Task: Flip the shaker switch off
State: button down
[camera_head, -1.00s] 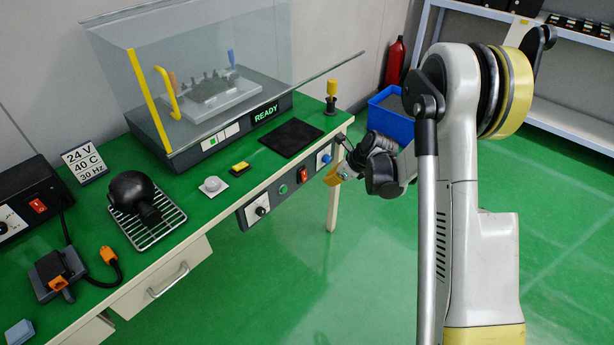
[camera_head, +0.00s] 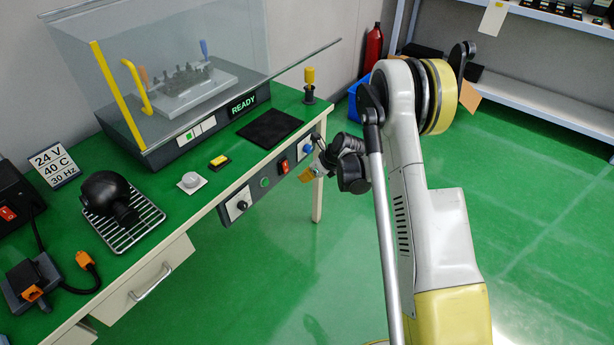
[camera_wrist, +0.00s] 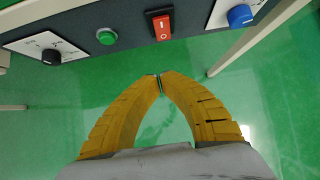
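The red rocker switch (camera_head: 283,166) sits on the dark control panel along the table's front edge. In the wrist view the switch (camera_wrist: 161,26) is at the top middle, with a white line mark above a white circle mark. Which half is pressed in I cannot tell. My gripper (camera_wrist: 158,77) has yellow fingers whose tips meet with nothing between them. The tips appear just below the switch in the wrist view, apart from it. In the head view my gripper (camera_head: 313,172) is beside the panel's right end, right of the switch.
A green button (camera_wrist: 107,36) and a black knob (camera_wrist: 51,56) are left of the switch; a blue knob (camera_wrist: 240,16) is right. A table leg (camera_head: 317,200) stands below the panel's right end. A glass-covered shaker (camera_head: 185,80) sits on the table. Open green floor lies in front.

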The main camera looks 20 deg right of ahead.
aim_at(285, 167)
jog(key=w+a+f+b, duration=0.3)
jog(key=w+a+f, duration=0.1)
jog(key=w, duration=0.1)
jog(key=shift+w+f, duration=0.35)
jog(key=shift+f, duration=0.05)
jog(key=shift+w+a+f+t+y, duration=0.4)
jog(key=shift+w+t, duration=0.15)
jog(key=shift+t, duration=0.05)
jog(key=shift+r, duration=0.1)
jog(key=shift+r, duration=0.75)
